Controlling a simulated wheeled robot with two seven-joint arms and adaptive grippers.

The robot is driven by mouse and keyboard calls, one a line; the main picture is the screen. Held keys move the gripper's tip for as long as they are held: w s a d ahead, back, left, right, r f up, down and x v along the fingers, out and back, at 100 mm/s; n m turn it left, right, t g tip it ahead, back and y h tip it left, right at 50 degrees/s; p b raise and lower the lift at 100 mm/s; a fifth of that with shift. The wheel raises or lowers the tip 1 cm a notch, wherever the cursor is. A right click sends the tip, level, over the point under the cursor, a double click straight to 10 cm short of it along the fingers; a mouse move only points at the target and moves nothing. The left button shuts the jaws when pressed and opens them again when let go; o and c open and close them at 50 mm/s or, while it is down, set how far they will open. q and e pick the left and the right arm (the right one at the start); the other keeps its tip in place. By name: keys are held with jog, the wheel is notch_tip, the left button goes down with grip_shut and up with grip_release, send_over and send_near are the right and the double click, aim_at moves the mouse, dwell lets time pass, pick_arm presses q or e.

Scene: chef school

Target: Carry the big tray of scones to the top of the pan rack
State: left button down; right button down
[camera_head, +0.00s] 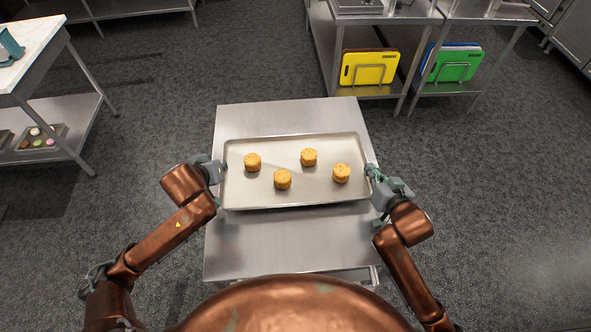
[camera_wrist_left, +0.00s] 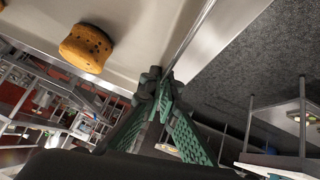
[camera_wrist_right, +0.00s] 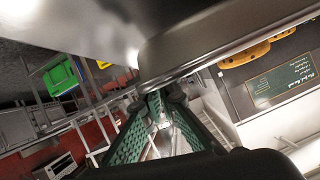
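The big tray (camera_head: 235,190) is a shallow metal sheet pan, roughly level over a steel-topped unit (camera_head: 285,245). Several golden scones, one of them a scone (camera_head: 309,157) near the middle, stand upright on it. My left gripper (camera_head: 222,170) is at the tray's left rim; in the left wrist view its fingertips (camera_wrist_left: 158,92) close together on the rim. My right gripper (camera_head: 370,172) is at the right rim; in the right wrist view its fingertips (camera_wrist_right: 160,97) meet at the rim's edge. I cannot tell whether the tray touches the steel top.
A white-topped table (camera_head: 35,50) with a lower shelf stands at the left. Steel counters at the back right hold a yellow cutting board (camera_head: 368,68) and a green cutting board (camera_head: 455,65) on their lower shelf. Grey floor (camera_head: 150,100) is open on both sides of the steel unit.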

pick_arm(q)
jog(key=shift+f+b, duration=0.4)
jog(key=shift+f, duration=0.3)
pick_arm(e)
jog(key=shift+a+f, duration=0.1)
jog(key=shift+f, duration=0.55)
pick_arm(q)
jog(key=c, duration=2.2)
grip_release()
jog(key=shift+r, duration=0.15)
pick_arm(e)
jog(key=c, duration=2.2)
grip_release()
jog(key=shift+r, duration=0.1)
pick_arm(q)
jog(key=shift+o, duration=0.2)
pick_arm(e)
jog(key=shift+o, duration=0.2)
pick_arm(q)
notch_tip(320, 180, up, 10)
jog(key=shift+f, duration=0.25)
jog(key=shift+r, duration=0.2)
pick_arm(e)
jog(key=shift+r, duration=0.1)
notch_tip(320, 180, up, 10)
jog(key=shift+f, duration=0.1)
